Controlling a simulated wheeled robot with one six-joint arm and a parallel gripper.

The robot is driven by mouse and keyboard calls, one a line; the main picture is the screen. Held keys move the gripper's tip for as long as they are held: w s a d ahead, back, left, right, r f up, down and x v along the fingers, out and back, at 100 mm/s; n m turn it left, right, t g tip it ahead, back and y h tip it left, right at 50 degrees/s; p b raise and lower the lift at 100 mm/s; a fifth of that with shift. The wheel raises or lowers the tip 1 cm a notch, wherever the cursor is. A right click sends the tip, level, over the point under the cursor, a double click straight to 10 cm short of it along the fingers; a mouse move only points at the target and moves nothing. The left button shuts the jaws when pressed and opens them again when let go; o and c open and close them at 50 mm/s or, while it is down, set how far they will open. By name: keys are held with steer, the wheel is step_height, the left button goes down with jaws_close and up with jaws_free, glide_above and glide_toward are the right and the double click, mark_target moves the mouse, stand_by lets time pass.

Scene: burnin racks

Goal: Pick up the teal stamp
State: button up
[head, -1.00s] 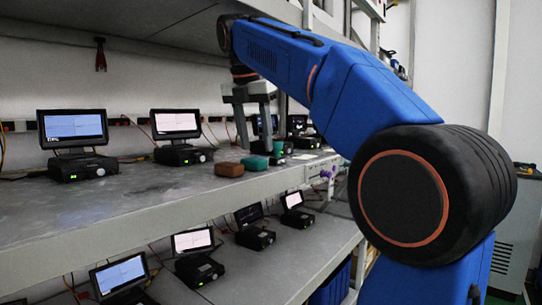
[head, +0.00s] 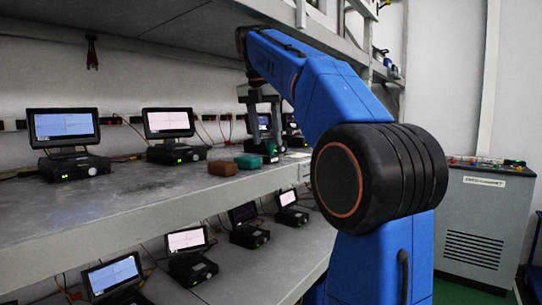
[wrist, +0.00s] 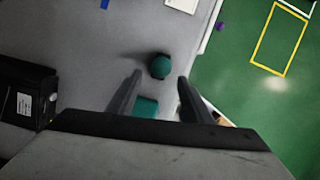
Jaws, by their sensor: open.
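The teal stamp (head: 270,147) appears to be the upright teal thing on the upper shelf (head: 120,213) in the head view. In the wrist view its round top (wrist: 159,66) lies between and just beyond the fingertips, a little nearer the left one. My gripper (head: 265,139) is open and points down over it, a finger to each side. The wrist view also shows the open, empty gripper (wrist: 159,77). I cannot tell the exact height gap. A teal block (head: 249,161) sits close by; it shows nearer the palm in the wrist view (wrist: 146,106).
A brown block (head: 222,168) lies left of the teal block. Black devices with screens (head: 168,123) line the back of the shelf. Another shelf hangs above my arm. A grey cabinet (head: 484,220) stands at right. The front left of the shelf is clear.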

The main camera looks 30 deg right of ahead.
mark_target(271, 142)
steer(key=shift+w+d, duration=0.4)
steer(key=shift+d, duration=0.35)
steer(key=shift+w+d+f, duration=0.1)
steer(key=shift+d+f, duration=0.1)
steer(key=shift+f, duration=0.1)
steer(key=shift+x, duration=1.2)
steer(key=c, duration=1.1)
